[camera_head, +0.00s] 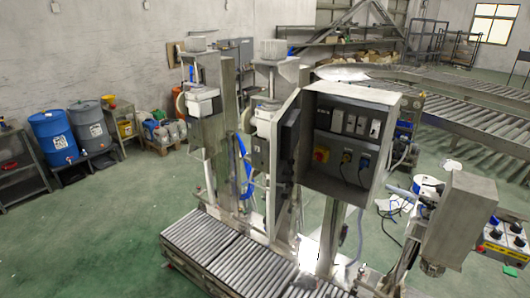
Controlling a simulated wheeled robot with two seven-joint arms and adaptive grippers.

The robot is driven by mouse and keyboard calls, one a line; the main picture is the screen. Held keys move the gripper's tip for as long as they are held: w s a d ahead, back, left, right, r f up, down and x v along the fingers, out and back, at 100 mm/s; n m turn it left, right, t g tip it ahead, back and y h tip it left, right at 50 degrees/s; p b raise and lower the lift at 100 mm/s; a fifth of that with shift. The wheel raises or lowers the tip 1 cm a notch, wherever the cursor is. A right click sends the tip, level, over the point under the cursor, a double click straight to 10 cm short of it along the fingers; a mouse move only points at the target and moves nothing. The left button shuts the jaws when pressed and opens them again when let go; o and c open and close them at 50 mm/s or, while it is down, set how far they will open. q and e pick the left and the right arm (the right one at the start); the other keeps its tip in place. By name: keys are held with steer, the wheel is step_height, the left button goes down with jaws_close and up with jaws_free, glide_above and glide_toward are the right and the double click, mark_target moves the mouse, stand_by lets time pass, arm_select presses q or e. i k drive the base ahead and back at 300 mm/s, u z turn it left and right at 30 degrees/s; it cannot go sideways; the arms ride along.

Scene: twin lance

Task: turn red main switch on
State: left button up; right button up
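The red main switch (320,154) is a small red rotary knob on a yellow plate. It sits at the lower left of the panel inside the open grey control box (394,98), in the middle right of the head view. The knob is too small to tell which way it is turned. The box's door (285,150) is swung open to the left. Neither of my grippers can be made out in this view, and nothing is seen touching the switch.
Sockets with plugged-in cables (363,165) are right of the switch, with several small grey modules (349,123) above. A roller conveyor (215,250) runs below the box. A grey machine head (462,215) stands at right. Green floor at left is clear.

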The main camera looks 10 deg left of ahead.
mark_target(319, 156)
steer(key=u, duration=0.55)
steer(key=i, duration=0.65)
steer(key=u, duration=0.25)
